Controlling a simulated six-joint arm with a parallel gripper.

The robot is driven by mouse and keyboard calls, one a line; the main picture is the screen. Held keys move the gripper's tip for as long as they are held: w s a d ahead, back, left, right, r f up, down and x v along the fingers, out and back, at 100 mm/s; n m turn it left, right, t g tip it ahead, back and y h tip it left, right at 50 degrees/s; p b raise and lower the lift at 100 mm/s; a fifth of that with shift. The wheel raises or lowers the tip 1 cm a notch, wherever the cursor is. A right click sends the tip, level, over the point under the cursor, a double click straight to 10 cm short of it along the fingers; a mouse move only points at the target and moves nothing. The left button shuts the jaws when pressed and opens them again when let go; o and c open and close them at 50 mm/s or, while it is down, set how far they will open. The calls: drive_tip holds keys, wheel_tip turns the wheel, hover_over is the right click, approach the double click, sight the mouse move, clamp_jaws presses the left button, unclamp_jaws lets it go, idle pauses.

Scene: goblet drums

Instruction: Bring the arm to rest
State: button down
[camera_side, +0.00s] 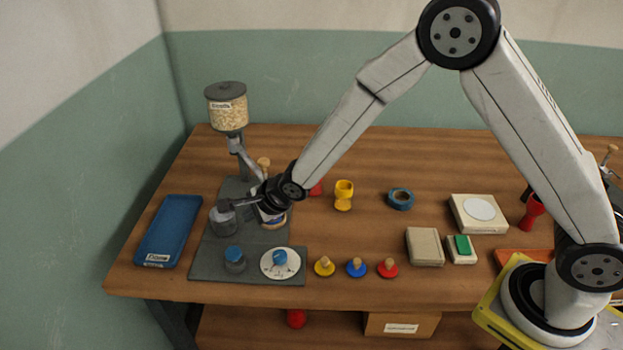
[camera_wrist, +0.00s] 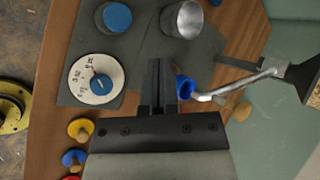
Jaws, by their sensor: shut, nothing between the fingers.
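My gripper (camera_side: 229,204) is at the left of the bench in the side view, reaching left over the grey base plate, close to the metal cup (camera_side: 223,221). In the wrist view my gripper (camera_wrist: 158,68) has its dark fingers together with nothing between them. The metal cup (camera_wrist: 183,19) stands just beyond the fingertips there. A bent metal rod (camera_wrist: 235,87) with a blue end (camera_wrist: 184,88) lies close to the right of the fingers; I cannot tell whether they touch. A yellow goblet drum (camera_side: 344,195) stands upright at mid-bench.
A hopper (camera_side: 228,108) stands behind my gripper. A blue-topped jar (camera_side: 235,260) and white dial (camera_side: 280,263) are in front. Yellow, blue and red knobbed discs (camera_side: 357,268) line the front. A blue tray (camera_side: 170,231) is left. A red goblet (camera_side: 532,210) is right.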

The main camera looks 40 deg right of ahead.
drive_tip(key=s+d+r+n+g+h, duration=0.1)
drive_tip(key=s+d+r+n+g, duration=0.1)
drive_tip(key=s+d+n, duration=0.7)
drive_tip(key=s+d+r+n+g+h, duration=0.2)
drive_tip(key=s+d+n, duration=0.7)
drive_tip(key=s, duration=0.5)
wheel_tip(320, 180, up, 2)
drive_tip(key=shift+s+r+n+g, duration=0.15)
drive_tip(key=shift+r+n+g, duration=0.05)
drive_tip(key=shift+n+g, duration=0.25)
